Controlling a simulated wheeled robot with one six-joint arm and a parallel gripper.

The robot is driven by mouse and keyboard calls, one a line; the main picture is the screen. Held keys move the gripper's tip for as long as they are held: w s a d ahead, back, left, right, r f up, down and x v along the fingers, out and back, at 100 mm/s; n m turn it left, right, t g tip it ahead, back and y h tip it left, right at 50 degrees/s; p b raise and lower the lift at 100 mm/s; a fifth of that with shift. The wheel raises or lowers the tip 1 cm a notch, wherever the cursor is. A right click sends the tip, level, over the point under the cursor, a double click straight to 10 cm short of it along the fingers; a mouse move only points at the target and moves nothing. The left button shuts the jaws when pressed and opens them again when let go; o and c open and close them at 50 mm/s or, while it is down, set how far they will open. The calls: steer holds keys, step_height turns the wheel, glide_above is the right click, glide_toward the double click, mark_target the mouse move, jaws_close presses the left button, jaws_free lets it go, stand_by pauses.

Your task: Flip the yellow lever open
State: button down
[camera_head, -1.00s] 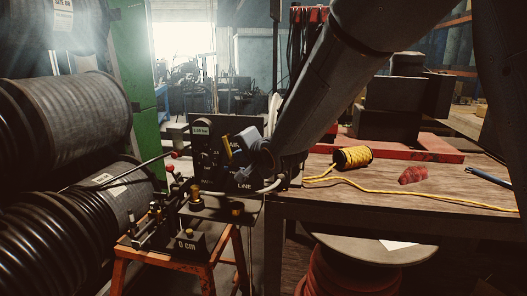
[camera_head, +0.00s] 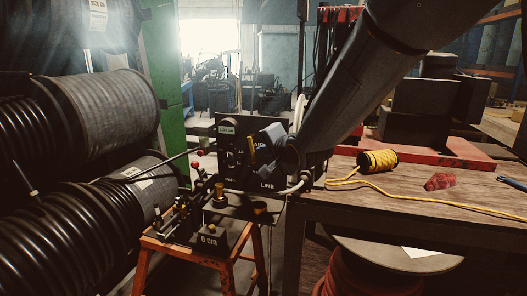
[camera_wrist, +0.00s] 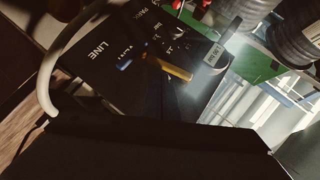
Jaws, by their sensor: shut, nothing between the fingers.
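The yellow lever (camera_head: 251,147) is a short bar on the front of a black control panel (camera_head: 227,170) with white lettering, including "LINE". In the wrist view the lever (camera_wrist: 168,67) lies across the panel face (camera_wrist: 95,70), below a white pressure label, with a small blue part beside it. My gripper (camera_head: 264,140) is at the panel, just right of the lever in the head view. It is shut and empty. Contact with the lever cannot be told. A dark shape fills the bottom of the wrist view, and the fingertips are not clear there.
A crimper on an orange stand (camera_head: 188,250) is in front of the panel, with red-knobbed rods (camera_head: 198,154) sticking up. A wooden bench (camera_head: 400,190) at right holds a yellow rope spool (camera_head: 377,160) and a red rag (camera_head: 440,181). Large hose reels (camera_head: 105,110) crowd the left.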

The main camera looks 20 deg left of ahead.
steer(key=s+d+r+p, duration=0.1)
steer(key=s+d+r, duration=0.1)
steer(key=s+d, duration=0.5)
steer(key=d, duration=0.3)
steer(key=shift+s+d+r, duration=0.2)
steer(key=shift+s, duration=0.1)
